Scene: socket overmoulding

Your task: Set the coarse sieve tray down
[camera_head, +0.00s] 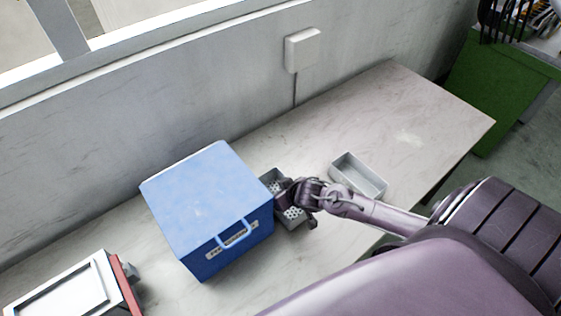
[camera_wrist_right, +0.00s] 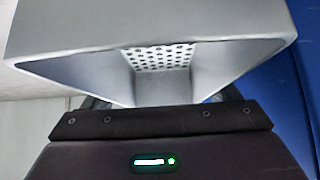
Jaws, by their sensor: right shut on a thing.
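The coarse sieve tray (camera_head: 294,216) is grey with round holes in its floor. In the head view it is right beside the blue box, partly covered by my right gripper (camera_head: 291,197). In the right wrist view the sieve tray (camera_wrist_right: 220,22) fills the upper part, its perforated floor showing between plain walls. My right gripper (camera_wrist_right: 160,116) is shut on it. I cannot tell whether the tray touches the table. My left gripper is not in view.
The blue box (camera_head: 207,205) with a handle stands left of the tray on the pale table (camera_head: 420,105). A plain grey open tray (camera_head: 359,177) lies to the right. A white and red device (camera_head: 75,288) is at lower left. The table's right end is clear.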

